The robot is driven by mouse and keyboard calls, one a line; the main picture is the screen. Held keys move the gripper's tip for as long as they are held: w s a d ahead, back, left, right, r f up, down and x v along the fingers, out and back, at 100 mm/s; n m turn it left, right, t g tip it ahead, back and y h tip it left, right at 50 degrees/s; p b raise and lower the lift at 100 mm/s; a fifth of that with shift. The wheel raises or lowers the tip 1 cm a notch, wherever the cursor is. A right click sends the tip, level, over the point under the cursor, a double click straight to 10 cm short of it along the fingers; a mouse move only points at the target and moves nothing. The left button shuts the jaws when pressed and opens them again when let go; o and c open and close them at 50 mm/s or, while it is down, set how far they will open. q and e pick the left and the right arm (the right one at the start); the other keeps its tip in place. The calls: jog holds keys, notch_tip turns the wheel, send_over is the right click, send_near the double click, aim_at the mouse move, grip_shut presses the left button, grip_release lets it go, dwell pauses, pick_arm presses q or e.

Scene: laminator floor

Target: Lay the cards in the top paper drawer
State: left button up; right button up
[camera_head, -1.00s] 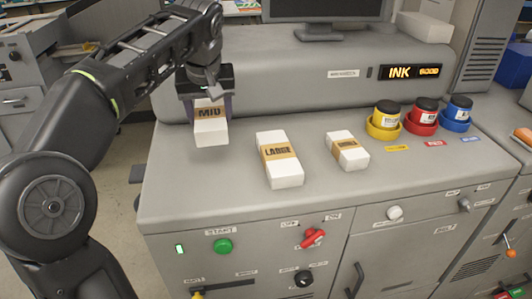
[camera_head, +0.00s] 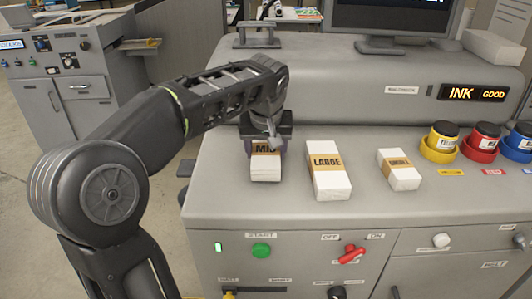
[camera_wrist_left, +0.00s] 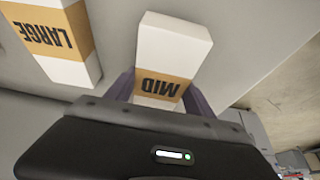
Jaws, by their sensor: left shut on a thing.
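My left gripper (camera_head: 265,142) is shut on the white block with a tan band marked MID (camera_head: 265,168), which looks like a banded stack of cards. It grips the block's far end from above. In the left wrist view the MID block (camera_wrist_left: 172,55) sits between the purple fingers. I cannot tell whether it touches the grey top. A similar LARGE block (camera_head: 328,184) lies just to its right, apart from it. A smaller banded block (camera_head: 399,170) lies further right. I cannot make out which part is the top paper drawer. My right gripper is out of view.
The grey machine top (camera_head: 222,195) carries yellow (camera_head: 440,145), red (camera_head: 481,143) and blue (camera_head: 517,148) ink pots at the right. A raised housing with a monitor stands behind. The front panel has a green START button (camera_head: 261,250) and a red switch (camera_head: 351,254).

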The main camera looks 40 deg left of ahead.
pick_arm(q)
jog(key=shift+f, duration=0.6)
jog(key=o, duration=1.2)
jog(key=shift+f, duration=0.2)
jog(key=o, duration=0.5)
jog(key=shift+c, duration=0.2)
jog(key=shift+r, duration=0.1)
jog(key=shift+r, duration=0.1)
jog(key=v, duration=1.2)
